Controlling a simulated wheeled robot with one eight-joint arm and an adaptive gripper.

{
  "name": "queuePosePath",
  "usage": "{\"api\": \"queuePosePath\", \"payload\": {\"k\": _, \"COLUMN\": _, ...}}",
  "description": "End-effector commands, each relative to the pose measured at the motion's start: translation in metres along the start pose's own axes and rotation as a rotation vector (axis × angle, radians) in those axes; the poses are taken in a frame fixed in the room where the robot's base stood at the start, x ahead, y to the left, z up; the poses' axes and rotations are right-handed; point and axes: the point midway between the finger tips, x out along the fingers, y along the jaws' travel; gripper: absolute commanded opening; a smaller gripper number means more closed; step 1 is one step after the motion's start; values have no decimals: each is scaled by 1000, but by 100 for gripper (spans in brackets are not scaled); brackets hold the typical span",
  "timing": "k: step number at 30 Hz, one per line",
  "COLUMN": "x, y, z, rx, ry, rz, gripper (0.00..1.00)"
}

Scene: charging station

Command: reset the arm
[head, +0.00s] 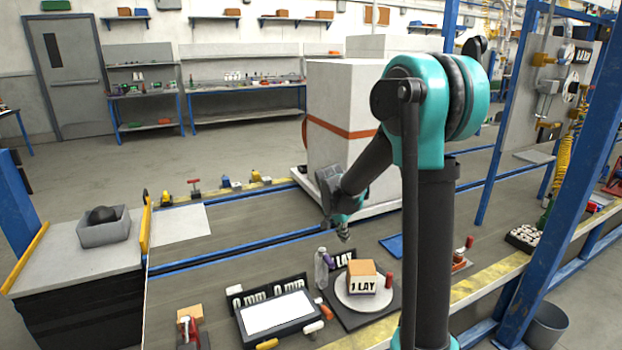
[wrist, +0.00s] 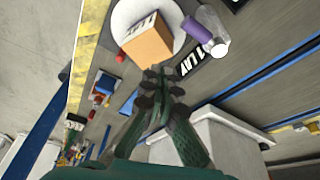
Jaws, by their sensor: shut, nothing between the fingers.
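My teal and dark arm stands upright in the head view and bends down to the left over the workbench. My gripper (head: 343,236) hangs above the bench, in front of the large white cabinet. In the wrist view my gripper (wrist: 160,76) has its fingers together, with nothing between them. Below it, a small tan box (head: 362,277) marked with letters sits on a round white plate (head: 345,294). In the wrist view the box (wrist: 147,42) lies just beyond the fingertips. The gripper looks apart from the box.
A clear bottle with a purple part (head: 323,265) stands left of the plate. A white-screened device (head: 272,314) lies at the bench front. The white cabinet (head: 335,165) is behind my gripper. A blue post (head: 565,190) rises at the right. A grey bin (head: 104,232) is at the left.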

Motion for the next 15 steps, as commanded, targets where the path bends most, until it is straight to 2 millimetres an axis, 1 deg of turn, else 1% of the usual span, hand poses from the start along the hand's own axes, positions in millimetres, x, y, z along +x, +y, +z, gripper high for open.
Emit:
{"api": "queuePosePath", "payload": {"k": 1, "x": -6, "y": 20, "z": 6, "rx": -43, "ry": -9, "rz": -15, "gripper": 0}}
{"api": "queuePosePath", "payload": {"k": 3, "x": -12, "y": 44, "z": 15, "rx": -115, "ry": -18, "rz": -40, "gripper": 0}}
{"api": "queuePosePath", "payload": {"k": 8, "x": -22, "y": 94, "z": 41, "rx": -278, "ry": -27, "rz": -101, "gripper": 0}}
{"api": "queuePosePath", "payload": {"k": 9, "x": -24, "y": 106, "z": 49, "rx": -317, "ry": -28, "rz": -116, "gripper": 0}}
{"api": "queuePosePath", "payload": {"k": 11, "x": -26, "y": 124, "z": 60, "rx": -376, "ry": -25, "rz": -140, "gripper": 0}}
{"api": "queuePosePath", "payload": {"k": 12, "x": -26, "y": 136, "z": 69, "rx": -415, "ry": -22, "rz": -155, "gripper": 0}}
{"api": "queuePosePath", "payload": {"k": 15, "x": -26, "y": 163, "z": 90, "rx": -511, "ry": -10, "rz": -193, "gripper": 0}}
